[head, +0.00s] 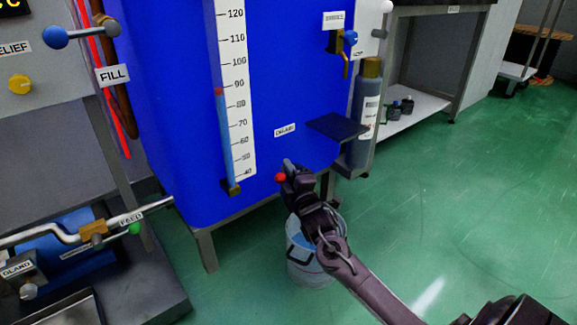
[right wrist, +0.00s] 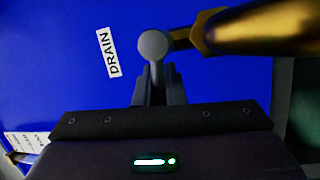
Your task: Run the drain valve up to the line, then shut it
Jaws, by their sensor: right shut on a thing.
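The blue tank (head: 165,110) carries a sight tube (head: 226,140) beside a white number scale (head: 236,90). Pale blue shows in the tube up to a small red band (head: 219,91) a little under 90; I cannot tell whether the band is a mark or a float. The DRAIN label (head: 285,130) is on the tank's lower front. Below it, my right gripper (head: 290,176) is at the drain valve, by a red ball (head: 281,178). In the right wrist view, the jaws (right wrist: 155,88) are shut on the valve's handle, just below its round knob (right wrist: 154,44), near the brass body (right wrist: 250,28). My left gripper is out of view.
A bucket (head: 305,262) stands on the green floor under the drain, partly behind my right arm. A dark shelf plate (head: 337,127) and a grey cylinder (head: 366,105) are close on the right. FEED pipework (head: 60,237) lies at left. The floor at right is clear.

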